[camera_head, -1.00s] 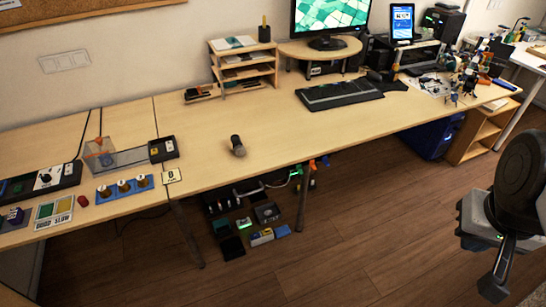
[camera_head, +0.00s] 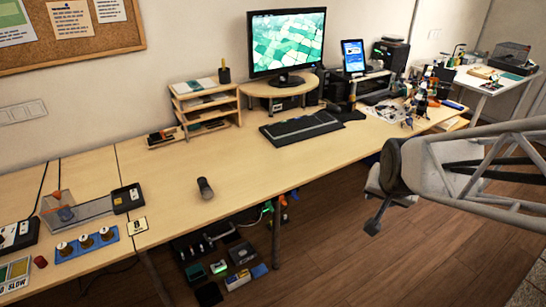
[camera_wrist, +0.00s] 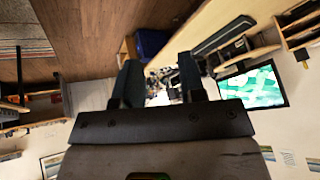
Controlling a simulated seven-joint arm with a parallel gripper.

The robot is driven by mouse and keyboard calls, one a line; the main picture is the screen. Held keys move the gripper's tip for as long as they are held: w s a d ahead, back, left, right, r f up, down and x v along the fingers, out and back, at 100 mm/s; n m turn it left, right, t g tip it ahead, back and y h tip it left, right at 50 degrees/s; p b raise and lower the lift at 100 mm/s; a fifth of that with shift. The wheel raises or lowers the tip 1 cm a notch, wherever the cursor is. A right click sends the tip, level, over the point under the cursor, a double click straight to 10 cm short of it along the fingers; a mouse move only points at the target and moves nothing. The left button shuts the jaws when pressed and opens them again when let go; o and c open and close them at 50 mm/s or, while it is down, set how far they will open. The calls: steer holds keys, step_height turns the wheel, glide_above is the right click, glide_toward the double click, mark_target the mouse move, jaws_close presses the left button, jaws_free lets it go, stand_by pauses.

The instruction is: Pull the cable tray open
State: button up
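A dark low tray or rack (camera_head: 181,247) with cables, plugs and small boxes shows under the desk's front edge, left of middle. I take it for the cable tray, but cannot tell for sure. The desktop hides its upper part, and I cannot tell how far open it is. My gripper (camera_wrist: 162,75) has its two dark fingers apart, with nothing held between them. In the head view my arm's end is at the right, in front of the desk and well away from the tray.
The long wooden desk (camera_head: 165,190) carries a keyboard (camera_head: 301,128), a monitor (camera_head: 287,42), a shelf organiser (camera_head: 206,108) and a dark cylinder (camera_head: 205,188). Switch boxes and knobs stand at its left end. Open wooden floor (camera_head: 330,245) lies before the desk.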

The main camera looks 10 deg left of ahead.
steer(key=w+a+f+m+t+y, duration=0.2)
steer(key=w+a+f+t+y, duration=0.1)
steer(key=w+a+f, duration=0.85)
steer(key=w+a+f+m+t+y, duration=0.1)
steer(key=w+a+f+t+y, duration=0.1)
steer(key=w+a+f, duration=0.9)
steer(key=m+t+y, duration=0.3)
steer(key=m+y, duration=0.1)
steer(key=y, duration=0.4)
glide_toward(222, 236)
steer(key=x, duration=0.2)
steer(key=shift+w+a+f, duration=0.2)
steer(key=shift+w, duration=0.1)
steer(key=shift+w+a, duration=0.1)
steer(key=shift+x, duration=3.75)
steer(key=shift+r, duration=0.1)
